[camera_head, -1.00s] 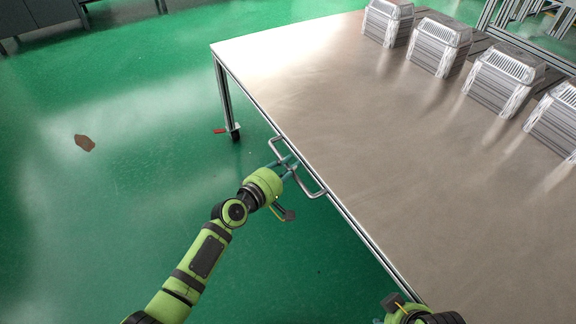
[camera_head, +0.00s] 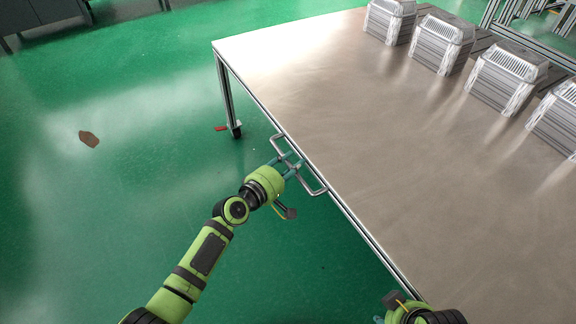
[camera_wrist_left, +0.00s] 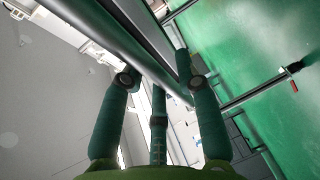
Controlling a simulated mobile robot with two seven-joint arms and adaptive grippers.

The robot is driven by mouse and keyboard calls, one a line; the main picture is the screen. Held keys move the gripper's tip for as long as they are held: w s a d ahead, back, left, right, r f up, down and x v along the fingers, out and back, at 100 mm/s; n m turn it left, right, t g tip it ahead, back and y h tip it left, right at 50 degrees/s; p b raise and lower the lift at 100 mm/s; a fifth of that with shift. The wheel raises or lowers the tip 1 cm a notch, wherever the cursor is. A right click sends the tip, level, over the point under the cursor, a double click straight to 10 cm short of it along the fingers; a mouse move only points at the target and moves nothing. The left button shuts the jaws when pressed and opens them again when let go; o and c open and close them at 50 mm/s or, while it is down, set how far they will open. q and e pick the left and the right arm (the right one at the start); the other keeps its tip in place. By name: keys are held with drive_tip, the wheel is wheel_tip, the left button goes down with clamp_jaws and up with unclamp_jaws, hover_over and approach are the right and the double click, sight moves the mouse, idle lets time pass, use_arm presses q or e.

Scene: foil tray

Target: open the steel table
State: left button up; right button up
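The steel table (camera_head: 330,110) has a bare metal top and a bar handle (camera_head: 314,190) on its left long edge. No gap shows between handle side and tabletop. My left gripper (camera_head: 290,163) is at the middle of the handle, its teal fingers spread apart. In the left wrist view the handle bar (camera_wrist_left: 125,45) runs diagonally across the fingertips, between me and part of the fingers (camera_wrist_left: 158,120). Whether they touch the bar is unclear. My right arm shows only at the bottom edge; a teal bit of its gripper (camera_head: 379,320) is cut off there.
Several foil-like ribbed containers (camera_head: 443,45) stand along the table's far right side. A table leg (camera_head: 227,95) with a caster stands on the green floor (camera_head: 130,200). A brown patch (camera_head: 89,139) lies on the floor. The floor left of the table is open.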

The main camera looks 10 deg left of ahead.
use_arm(q)
drive_tip(key=v, duration=1.2)
